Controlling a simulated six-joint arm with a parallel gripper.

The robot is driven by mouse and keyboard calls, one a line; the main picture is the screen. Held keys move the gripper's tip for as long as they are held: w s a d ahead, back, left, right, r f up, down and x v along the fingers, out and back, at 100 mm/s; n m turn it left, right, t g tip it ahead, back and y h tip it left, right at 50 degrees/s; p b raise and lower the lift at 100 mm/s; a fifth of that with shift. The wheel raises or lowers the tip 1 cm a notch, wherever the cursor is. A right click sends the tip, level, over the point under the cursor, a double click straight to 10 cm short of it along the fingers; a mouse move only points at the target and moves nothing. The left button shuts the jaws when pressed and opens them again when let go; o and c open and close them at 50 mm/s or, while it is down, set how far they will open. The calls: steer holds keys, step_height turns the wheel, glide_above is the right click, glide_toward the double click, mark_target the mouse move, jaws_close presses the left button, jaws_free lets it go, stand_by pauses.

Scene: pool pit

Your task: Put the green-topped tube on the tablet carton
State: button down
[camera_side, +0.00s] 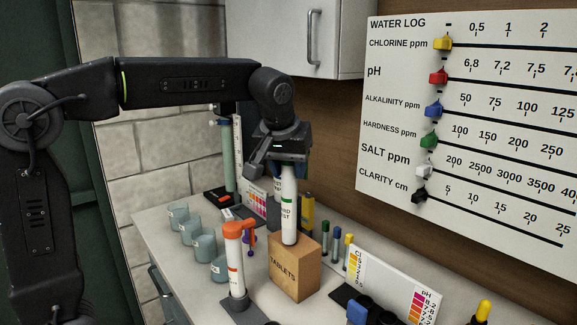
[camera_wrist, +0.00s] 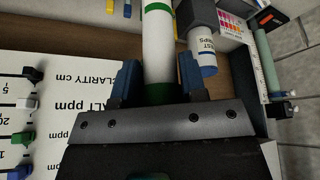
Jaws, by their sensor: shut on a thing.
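The green-topped tube (camera_side: 289,208) is white with green print and stands upright under my gripper (camera_side: 290,165). The gripper is shut on its upper end and hides most of the top. The tube's lower end is at the top face of the tablet carton (camera_side: 294,272), a brown box on the counter. I cannot tell whether it rests there or hangs just above. In the wrist view the tube (camera_wrist: 158,50) runs between the blue fingers of my gripper (camera_wrist: 160,82), with green at its near end.
An orange-topped tube (camera_side: 235,260) stands left of the carton on a dark base. Several glass cups (camera_side: 193,232) line the counter's left. Small capped vials (camera_side: 336,247) and a colour chart (camera_side: 395,288) are to the right. A labelled bottle (camera_wrist: 205,55) shows in the wrist view.

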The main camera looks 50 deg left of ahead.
steer(key=c, duration=0.7)
jaws_free()
steer(key=shift+f, duration=0.1)
steer(key=v, duration=1.2)
steer(key=s+f+m, duration=0.2)
steer(key=s+f, duration=0.4)
steer(key=s+f+m+t+h, duration=0.1)
steer(key=s+f+m, duration=0.1)
steer(key=s+f, duration=0.3)
steer(key=s+d+f+m+h, duration=0.1)
steer(key=s+f+m, duration=0.1)
steer(key=s+f, duration=0.4)
steer(key=shift+s+d+f+m, duration=0.1)
steer(key=shift+s+f+m, duration=0.05)
steer(key=shift+f, duration=0.55)
steer(key=shift+s+d+f+m, duration=0.1)
steer(key=shift+s+f+m, duration=0.05)
steer(key=shift+f, duration=0.55)
